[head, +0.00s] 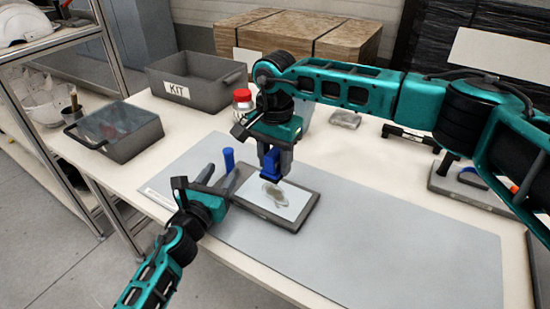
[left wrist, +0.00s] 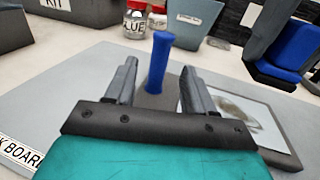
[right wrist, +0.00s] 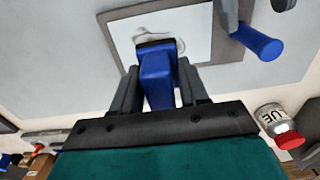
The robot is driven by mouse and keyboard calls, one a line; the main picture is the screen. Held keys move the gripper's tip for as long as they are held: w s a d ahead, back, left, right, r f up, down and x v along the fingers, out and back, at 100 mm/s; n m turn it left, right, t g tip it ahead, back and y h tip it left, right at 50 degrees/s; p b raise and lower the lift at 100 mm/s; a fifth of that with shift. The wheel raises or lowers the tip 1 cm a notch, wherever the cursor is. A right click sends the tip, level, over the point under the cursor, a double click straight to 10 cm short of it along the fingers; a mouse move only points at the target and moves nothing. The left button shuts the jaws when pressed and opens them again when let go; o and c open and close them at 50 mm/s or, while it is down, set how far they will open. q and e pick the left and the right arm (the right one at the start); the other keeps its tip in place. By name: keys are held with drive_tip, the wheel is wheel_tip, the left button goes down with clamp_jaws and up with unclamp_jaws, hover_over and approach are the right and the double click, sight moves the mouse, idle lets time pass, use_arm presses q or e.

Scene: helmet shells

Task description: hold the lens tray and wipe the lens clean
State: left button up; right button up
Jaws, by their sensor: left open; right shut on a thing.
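The lens tray (head: 300,218) is a dark flat frame on the grey mat, with a pale lens (head: 293,208) in it. A grey smudge (head: 272,194) marks the lens. A blue upright handle (head: 229,160) stands at the tray's left side. My left gripper (head: 220,178) is open with its fingers on either side of the handle (left wrist: 160,62), apart from it in the left wrist view. My right gripper (head: 273,160) is shut on a blue wiper (right wrist: 157,75). The wiper's dark lower edge is over the smudge; whether it touches the lens is unclear.
A grey KIT bin (head: 200,88) and a dark lidded box (head: 115,130) stand at the back left. A red-capped jar (head: 242,97) stands behind the tray. The mat's right part (head: 400,250) is clear. A rack with white helmets is at the left.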

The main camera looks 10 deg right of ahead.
sight(228, 163)
use_arm(q)
drive_tip(key=shift+x, duration=2.95)
clamp_jaws()
